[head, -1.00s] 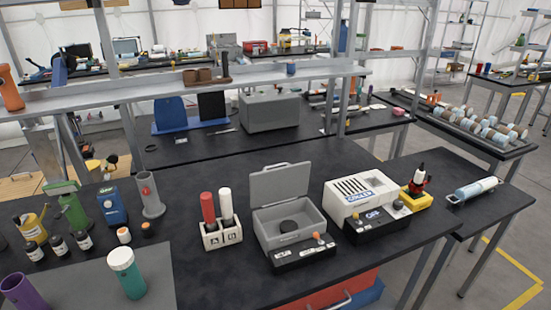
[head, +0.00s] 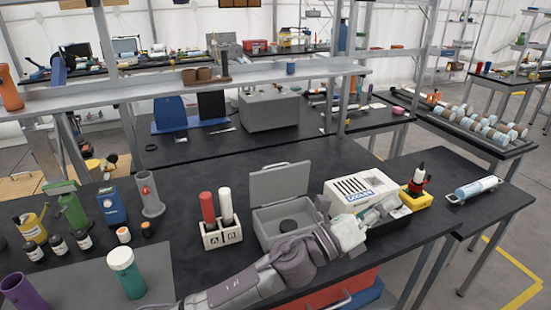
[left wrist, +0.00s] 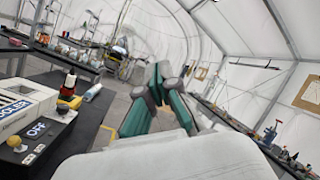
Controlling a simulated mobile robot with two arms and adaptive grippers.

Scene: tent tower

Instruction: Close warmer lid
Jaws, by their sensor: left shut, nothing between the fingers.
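The warmer (head: 263,230) is a grey box on the black table, right of the middle. Its lid (head: 280,182) stands up, open, at the back edge, and a dark round piece (head: 288,226) lies inside. My left arm crosses in front of the warmer and hides its front and control panel. My left gripper (head: 393,204) is past the warmer's right side, in front of the white cooler, apart from the lid. It is shut and empty. In the left wrist view its teal-and-grey fingers (left wrist: 160,78) are together. My right gripper is not in view.
The white cooler (head: 350,186) stands right of the warmer, its OFF panel (left wrist: 38,130) showing in the left wrist view. A yellow-based red bottle (head: 418,185) is beside it. A holder (head: 222,238) with red and white cylinders stands left of the warmer. The table behind the lid is clear.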

